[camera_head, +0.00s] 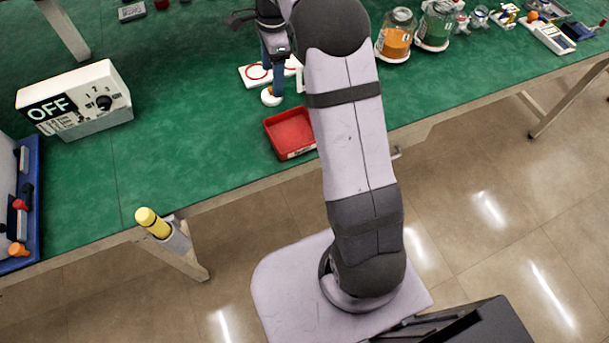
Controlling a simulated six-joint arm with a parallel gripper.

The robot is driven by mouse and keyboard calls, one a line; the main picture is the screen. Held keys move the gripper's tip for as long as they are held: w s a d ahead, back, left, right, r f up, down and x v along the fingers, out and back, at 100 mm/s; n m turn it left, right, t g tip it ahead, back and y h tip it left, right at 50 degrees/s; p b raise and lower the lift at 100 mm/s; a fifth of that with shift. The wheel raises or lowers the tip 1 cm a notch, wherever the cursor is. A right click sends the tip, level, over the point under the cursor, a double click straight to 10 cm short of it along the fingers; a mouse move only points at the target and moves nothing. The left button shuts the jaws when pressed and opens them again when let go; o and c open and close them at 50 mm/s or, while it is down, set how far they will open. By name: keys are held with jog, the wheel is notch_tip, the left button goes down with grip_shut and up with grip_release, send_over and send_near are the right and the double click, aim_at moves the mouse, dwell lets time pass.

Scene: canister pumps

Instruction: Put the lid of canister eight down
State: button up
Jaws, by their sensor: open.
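My gripper (273,80) reaches down over the green table with its blue fingers, partly hidden by my own arm. It is open. A small white round piece with an orange-yellow spot (268,99) lies at the fingertips, partly covered by a finger. It may be a lid, but I cannot tell whether it touches the fingers. A white board with red rings (250,81) lies just behind it. Two glass canisters, one with orange contents (396,39) and one with green contents (436,27), stand to the right. I cannot read a number eight on anything.
A red tray (289,134) sits near the table's front edge, just in front of my gripper. A white control box reading OFF (75,99) stands at the left. A blue tray (36,200) is at the far left. The green table (190,110) between box and tray is clear.

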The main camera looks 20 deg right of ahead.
jog(key=s+a+f+n, duration=0.2)
jog(key=s+n, duration=0.7)
jog(key=s, duration=0.5)
jog(key=s+a+f+n, duration=0.1)
jog(key=s+f+n, duration=0.1)
jog(key=s+n, duration=0.8)
jog(key=s, duration=0.5)
jog(key=shift+a+f+g+h, duration=0.2)
jog(key=shift+a+g+h, duration=0.1)
jog(key=shift+a+h, duration=0.1)
jog(key=shift+s, duration=0.1)
